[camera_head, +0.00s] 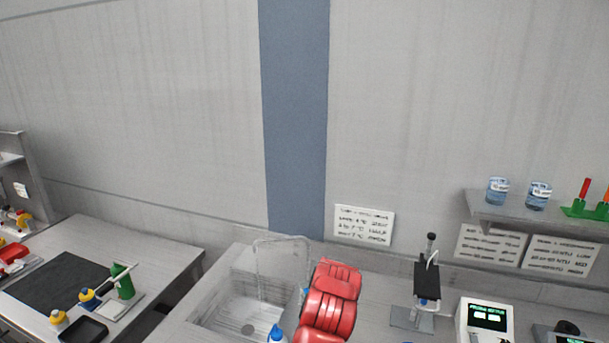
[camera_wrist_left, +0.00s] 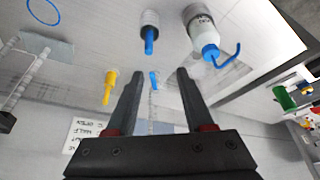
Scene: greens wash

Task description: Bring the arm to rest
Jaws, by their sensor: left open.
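My left gripper (camera_wrist_left: 159,76) shows in the left wrist view with its two dark fingers apart and nothing between them. A white bottle with a blue bent spout (camera_wrist_left: 212,52) lies past the fingertips to the right in that view. Neither gripper can be made out in the head view. My right gripper is not in view.
A sink (camera_head: 208,311) is set in the counter, beside a red ribbed shape (camera_head: 330,303) I cannot identify. A black stand (camera_head: 429,283) and a display box (camera_head: 484,322) are to the right. A shelf (camera_head: 515,217) holds two glasses. A side table (camera_head: 168,248) is left.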

